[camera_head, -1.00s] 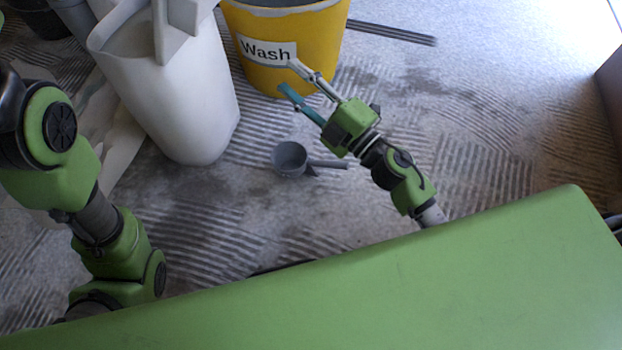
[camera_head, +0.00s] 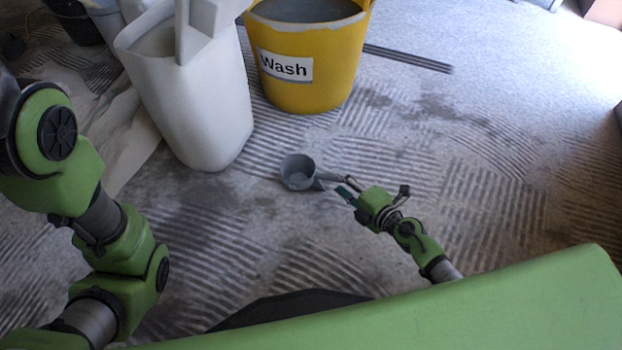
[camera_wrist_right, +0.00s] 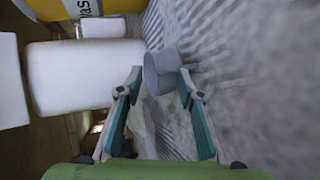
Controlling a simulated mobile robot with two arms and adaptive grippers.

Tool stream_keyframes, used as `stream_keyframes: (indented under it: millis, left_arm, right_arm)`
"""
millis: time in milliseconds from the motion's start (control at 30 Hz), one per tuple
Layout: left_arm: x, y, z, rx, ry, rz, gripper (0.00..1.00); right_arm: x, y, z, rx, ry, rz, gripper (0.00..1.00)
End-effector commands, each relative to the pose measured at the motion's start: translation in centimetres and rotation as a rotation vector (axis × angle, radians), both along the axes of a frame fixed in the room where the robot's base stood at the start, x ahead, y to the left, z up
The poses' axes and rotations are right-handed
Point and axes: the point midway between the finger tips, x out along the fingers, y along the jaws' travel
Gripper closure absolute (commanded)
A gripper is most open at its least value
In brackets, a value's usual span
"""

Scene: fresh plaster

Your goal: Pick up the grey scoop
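The grey scoop (camera_head: 298,171) lies on the floor in front of the yellow bucket, its cup to the left and its handle toward my right gripper. My right gripper (camera_head: 344,186) is low beside the handle, partly overlapping it in the head view. In the right wrist view the scoop (camera_wrist_right: 161,73) is just beyond the fingertips, and my right gripper (camera_wrist_right: 160,80) has its teal-padded fingers spread apart with nothing clearly between them. Whether a finger touches the handle I cannot tell. My left arm shows at the left, but its gripper is out of view.
A yellow bucket (camera_head: 311,90) labelled "Wash" stands behind the scoop. A tall white container (camera_head: 205,115) stands to its left. Dark bars (camera_head: 408,58) lie on the floor behind right. The ridged floor right of the scoop is clear.

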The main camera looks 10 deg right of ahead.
Motion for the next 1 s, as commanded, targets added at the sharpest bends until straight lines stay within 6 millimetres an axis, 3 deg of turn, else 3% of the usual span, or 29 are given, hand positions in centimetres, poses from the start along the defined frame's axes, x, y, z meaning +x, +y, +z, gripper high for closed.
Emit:
stream_keyframes:
  millis: [400,767,900,1000]
  left_arm:
    - [0.3,0.0,-3.5,-0.001,0.011,0.0,0.6]
    - [0.7,-0.1,-3.7,0.0,0.019,0.001,0.6]
    - [0.7,-0.1,-3.7,0.002,0.017,0.001,0.6]
    - [0.6,-0.1,-3.7,0.003,0.016,0.003,0.6]
  right_arm:
    - [3.8,1.6,-2.5,0.002,-0.002,0.0,0.66]
    - [4.6,2.0,-2.5,0.001,-0.001,0.0,0.66]
    - [4.6,2.0,-2.5,0.001,0.0,0.0,1.0]
    - [4.6,2.0,-2.5,0.001,0.0,0.0,1.0]
